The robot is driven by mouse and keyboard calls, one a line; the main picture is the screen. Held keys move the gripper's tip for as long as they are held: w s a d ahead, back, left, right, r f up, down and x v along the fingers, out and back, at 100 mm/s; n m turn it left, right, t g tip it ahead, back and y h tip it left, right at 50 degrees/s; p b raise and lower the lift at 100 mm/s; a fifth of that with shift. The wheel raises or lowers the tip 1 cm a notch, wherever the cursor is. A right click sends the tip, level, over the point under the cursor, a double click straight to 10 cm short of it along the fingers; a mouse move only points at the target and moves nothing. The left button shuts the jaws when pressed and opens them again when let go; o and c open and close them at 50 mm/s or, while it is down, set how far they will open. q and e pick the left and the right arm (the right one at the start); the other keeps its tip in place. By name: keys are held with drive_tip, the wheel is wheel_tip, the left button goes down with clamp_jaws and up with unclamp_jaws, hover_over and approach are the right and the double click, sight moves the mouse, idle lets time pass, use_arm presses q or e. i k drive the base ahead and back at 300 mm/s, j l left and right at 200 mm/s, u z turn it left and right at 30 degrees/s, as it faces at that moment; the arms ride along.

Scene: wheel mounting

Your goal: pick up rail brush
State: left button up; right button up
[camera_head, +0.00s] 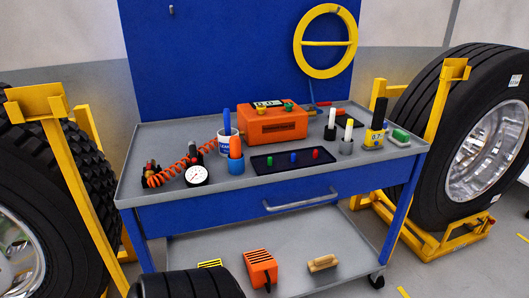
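A small wooden block-shaped item (322,263), which looks like a brush, lies on the right part of the cart's lower shelf (215,249). It is the likeliest rail brush in view, but any bristles are too small to make out. Nothing touches it from above. An orange object with black slots (261,268) stands to its left on the same shelf. Neither of my grippers shows in the head view.
The blue cart's grey top (150,137) holds an orange box (272,124), a gauge (196,175), cups and a dark tray (293,160). Large wheels in yellow stands flank it, left (84,150) and right (415,120). A dark rounded object (190,285) is at the bottom edge.

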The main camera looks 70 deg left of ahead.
sight(320, 264)
drive_tip(key=u, duration=2.05)
